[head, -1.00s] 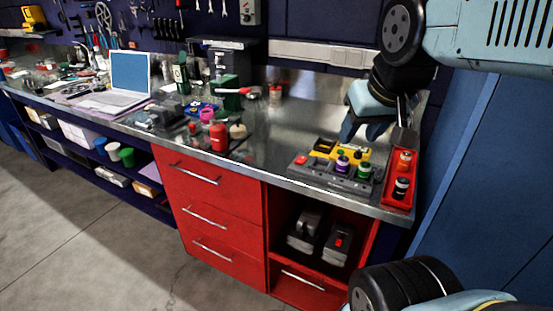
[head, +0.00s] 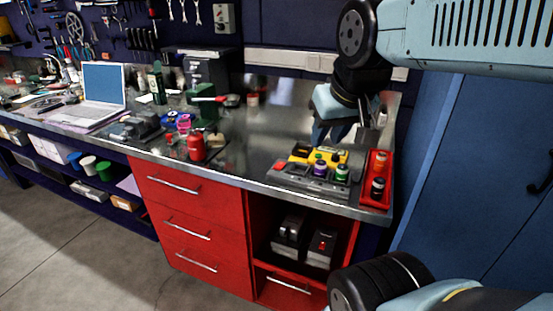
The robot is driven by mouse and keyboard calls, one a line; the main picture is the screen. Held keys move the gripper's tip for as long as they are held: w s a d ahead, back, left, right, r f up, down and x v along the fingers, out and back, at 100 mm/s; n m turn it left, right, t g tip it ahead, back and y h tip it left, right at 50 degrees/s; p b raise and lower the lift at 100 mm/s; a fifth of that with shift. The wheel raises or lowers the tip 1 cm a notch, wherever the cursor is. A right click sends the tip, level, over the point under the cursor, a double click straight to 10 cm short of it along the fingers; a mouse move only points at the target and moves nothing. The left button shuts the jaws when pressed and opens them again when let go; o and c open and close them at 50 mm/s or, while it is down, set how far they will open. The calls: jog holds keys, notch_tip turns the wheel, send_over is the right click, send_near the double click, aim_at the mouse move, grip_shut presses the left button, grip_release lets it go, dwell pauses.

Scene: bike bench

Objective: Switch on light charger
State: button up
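A grey charger (head: 308,180) with a row of slots lies near the front edge of the bench at the right, in the head view. A small red part, perhaps its switch (head: 283,166), shows at its left end. A purple-banded cylinder (head: 320,168) and a green-banded one (head: 342,172) stand in it. My gripper (head: 329,136) points down above and behind the charger, apart from it. Its two dark fingers look spread, with nothing seen between them.
A yellow item (head: 325,154) lies right behind the charger. A red tray (head: 377,198) with two small cylinders stands to its right. A red bottle (head: 196,147) and a laptop (head: 100,95) are further left. Bare bench (head: 245,150) lies left of the charger.

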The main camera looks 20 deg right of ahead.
jog(key=shift+w+r, duration=0.1)
jog(key=shift+w, duration=0.25)
jog(key=shift+c, duration=0.6)
jog(key=w+n+g, duration=0.1)
jog(key=w, duration=0.2)
jog(key=w+n+g, duration=0.1)
jog(key=w+n, duration=0.1)
jog(key=w, duration=0.2)
jog(key=w+a+n+g, duration=0.1)
jog(key=w, duration=0.2)
jog(key=shift+w+n, duration=0.2)
jog(key=shift+n, duration=0.1)
grip_shut()
jog(key=w+f+n+g, duration=0.1)
jog(key=w+f+n, duration=0.1)
jog(key=w, duration=0.4)
jog(key=w+f+n+g, duration=0.2)
jog(key=w+f+n, duration=0.1)
jog(key=w, duration=0.4)
jog(key=shift+w+a+f+n+g+y, duration=0.15)
jog(key=shift+a+f+n+g+y, duration=0.15)
jog(key=shift+f+y, duration=0.1)
